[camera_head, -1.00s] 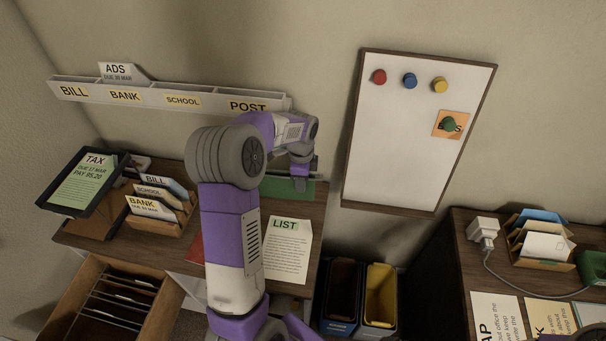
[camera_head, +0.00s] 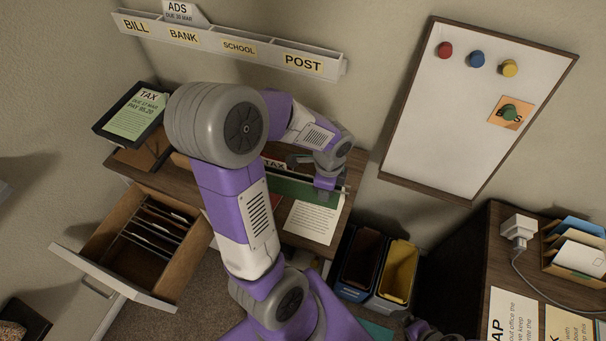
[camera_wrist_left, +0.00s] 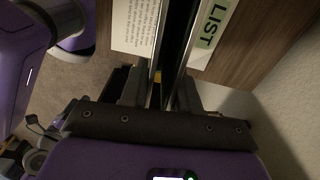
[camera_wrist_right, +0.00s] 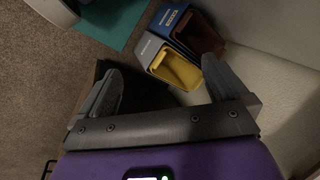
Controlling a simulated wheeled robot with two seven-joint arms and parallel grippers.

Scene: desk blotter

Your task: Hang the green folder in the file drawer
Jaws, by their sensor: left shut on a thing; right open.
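The green folder (camera_head: 295,190) is at the right end of the left desk, partly hidden behind my left arm. My left gripper (camera_head: 328,186) is shut on its upper edge near the right end. In the left wrist view the folder shows edge-on (camera_wrist_left: 178,40) between the fingers. I cannot tell whether it clears the desk. The file drawer (camera_head: 195,255) is open below the desk's left part, with several dark hanging files (camera_head: 152,232) on its rails. My right gripper (camera_wrist_right: 163,88) is open and empty in the right wrist view, above the floor near the bins.
A LIST sheet (camera_head: 312,222) lies on the desk. A black tray with a TAX paper (camera_head: 135,115) stands at the desk's left end. A wall rack (camera_head: 225,42) hangs above. Floor shows between drawer and bins.

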